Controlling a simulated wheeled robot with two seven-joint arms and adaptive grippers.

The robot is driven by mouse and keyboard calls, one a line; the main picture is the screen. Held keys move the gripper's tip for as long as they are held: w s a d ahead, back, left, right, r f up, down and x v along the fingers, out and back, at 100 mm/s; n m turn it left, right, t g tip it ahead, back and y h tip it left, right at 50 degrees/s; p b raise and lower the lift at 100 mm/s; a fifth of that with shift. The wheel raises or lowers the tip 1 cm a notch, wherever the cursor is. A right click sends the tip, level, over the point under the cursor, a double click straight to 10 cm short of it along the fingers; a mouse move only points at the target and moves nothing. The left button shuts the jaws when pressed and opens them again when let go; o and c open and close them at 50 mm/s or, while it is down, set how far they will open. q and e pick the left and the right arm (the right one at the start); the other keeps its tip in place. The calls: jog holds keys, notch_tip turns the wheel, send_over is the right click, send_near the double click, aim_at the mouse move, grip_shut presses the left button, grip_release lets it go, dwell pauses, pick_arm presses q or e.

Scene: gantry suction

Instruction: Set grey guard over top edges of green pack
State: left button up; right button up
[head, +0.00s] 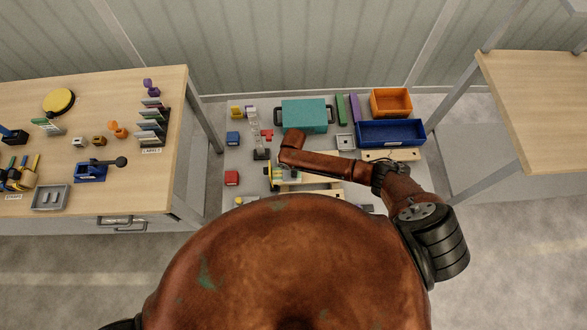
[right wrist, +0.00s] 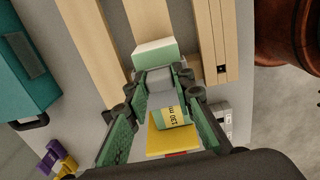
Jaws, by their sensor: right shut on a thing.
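My right gripper (right wrist: 162,84) is shut on a small grey piece, the guard (right wrist: 158,80), between its green-padded fingers in the right wrist view. Just beyond it is a pale green block with a whitish face, which looks like the green pack (right wrist: 155,52). The guard and this block overlap in the picture; I cannot tell whether they touch. Nearer the palm, a green and yellow labelled piece (right wrist: 172,117) shows between the fingers above a yellow plate (right wrist: 160,145). In the head view my right arm hides much of this spot. My left gripper is not in view.
Pale wooden strips (right wrist: 175,20) lie around the spot. A teal case (head: 304,116), blue bin (head: 390,133) and orange bin (head: 391,102) stand at the back. A red block (head: 232,178) and blue block (head: 233,138) lie to the left. A wooden table (head: 90,90) stands further left.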

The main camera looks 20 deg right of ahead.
jog(key=shift+f, duration=0.15)
jog(key=o, duration=1)
notch_tip(320, 180, up, 12)
jog(key=shift+r, duration=0.1)
dwell(0.4)
